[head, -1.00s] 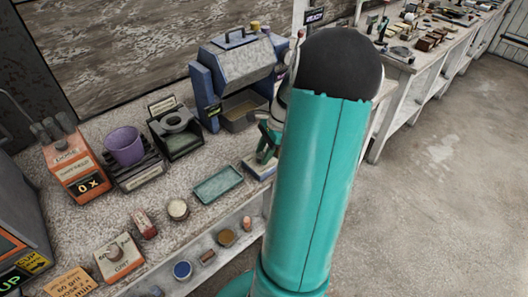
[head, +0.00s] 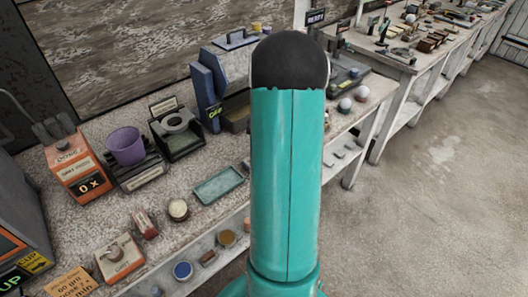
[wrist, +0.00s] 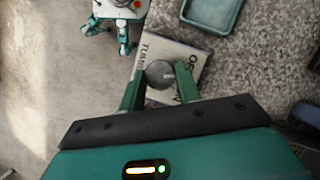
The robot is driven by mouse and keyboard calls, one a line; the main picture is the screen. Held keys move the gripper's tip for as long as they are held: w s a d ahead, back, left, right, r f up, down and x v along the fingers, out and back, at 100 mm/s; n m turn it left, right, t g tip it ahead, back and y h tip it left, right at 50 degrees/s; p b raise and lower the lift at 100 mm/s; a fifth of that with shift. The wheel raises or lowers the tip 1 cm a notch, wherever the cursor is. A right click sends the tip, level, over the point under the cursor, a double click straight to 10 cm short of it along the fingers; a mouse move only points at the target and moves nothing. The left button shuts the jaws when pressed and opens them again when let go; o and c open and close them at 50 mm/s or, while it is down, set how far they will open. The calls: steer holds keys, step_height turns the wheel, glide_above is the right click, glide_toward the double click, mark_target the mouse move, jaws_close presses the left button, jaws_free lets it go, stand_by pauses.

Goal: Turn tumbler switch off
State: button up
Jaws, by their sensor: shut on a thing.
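In the wrist view, the tumbler switch (wrist: 160,73) is a round grey knob with a short pale mark pointing right. It sits on a pale panel (wrist: 153,46) with partly covered lettering that looks like "TUMBLER" and "OFF". My gripper (wrist: 160,70) has its two green fingers on either side of the knob, shut on it. In the head view, my teal arm hides the gripper, the knob and the panel. The blue tumbler machine (head: 204,88) stands partly behind the arm, with a small lit sign (head: 214,112) that seems to read "OFF".
A green tray (head: 219,186) lies on the bench left of my arm; it also shows in the wrist view (wrist: 213,14). A purple cup (head: 126,147) and an orange dose box (head: 78,172) stand farther left. Grey-white spheres (head: 353,98) lie right of the arm.

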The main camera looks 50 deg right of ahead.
steer(key=shift+w+a+n+g, duration=0.15)
steer(key=shift+n+g, duration=0.35)
steer(key=shift+n, duration=0.8)
steer(key=o, duration=1)
steer(key=v, duration=1.3)
steer(key=shift+r, duration=0.4)
